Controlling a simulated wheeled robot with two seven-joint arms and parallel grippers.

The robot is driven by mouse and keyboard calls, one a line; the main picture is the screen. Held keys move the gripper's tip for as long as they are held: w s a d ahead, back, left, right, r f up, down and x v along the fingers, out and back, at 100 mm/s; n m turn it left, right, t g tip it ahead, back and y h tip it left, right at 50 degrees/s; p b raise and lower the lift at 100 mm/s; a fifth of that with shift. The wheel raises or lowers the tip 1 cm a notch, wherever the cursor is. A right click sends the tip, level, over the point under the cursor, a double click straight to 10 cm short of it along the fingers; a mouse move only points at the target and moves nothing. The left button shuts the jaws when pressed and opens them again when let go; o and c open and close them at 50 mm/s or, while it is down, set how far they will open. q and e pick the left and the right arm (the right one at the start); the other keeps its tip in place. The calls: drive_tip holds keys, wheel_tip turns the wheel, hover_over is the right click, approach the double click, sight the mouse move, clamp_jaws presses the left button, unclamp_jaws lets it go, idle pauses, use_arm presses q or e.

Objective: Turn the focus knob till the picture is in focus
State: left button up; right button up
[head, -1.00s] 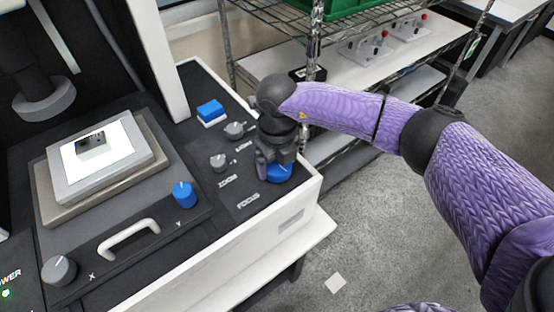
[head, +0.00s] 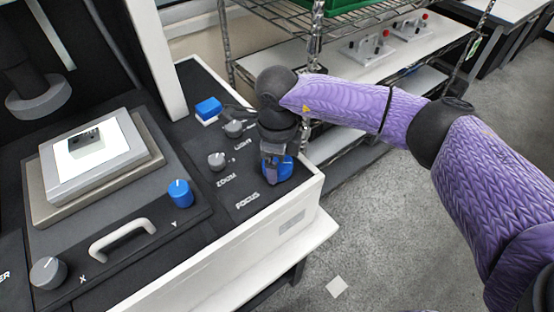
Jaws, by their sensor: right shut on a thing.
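The blue focus knob (head: 284,170) sits on the dark control panel at the right of the machine, beside the label FOCUS. My right gripper (head: 271,175) points down over it and is shut on it, its fingers hiding part of the knob. The picture itself, or any screen showing it, is not in view. A small dark part (head: 84,140) lies on the bright white stage plate (head: 110,163) at the left. My left gripper is not in view.
A grey zoom knob (head: 217,160), a grey light knob (head: 233,128) and a blue button (head: 208,108) stand near my right gripper. A blue Y knob (head: 180,193), a white handle (head: 123,238) and a grey X knob (head: 48,272) are nearer the front. A wire shelf rack stands behind.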

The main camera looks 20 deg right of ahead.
drive_tip(key=shift+n, duration=0.7)
drive_tip(key=o, duration=1)
wheel_tip(320, 180, up, 10)
drive_tip(key=shift+p, duration=0.7)
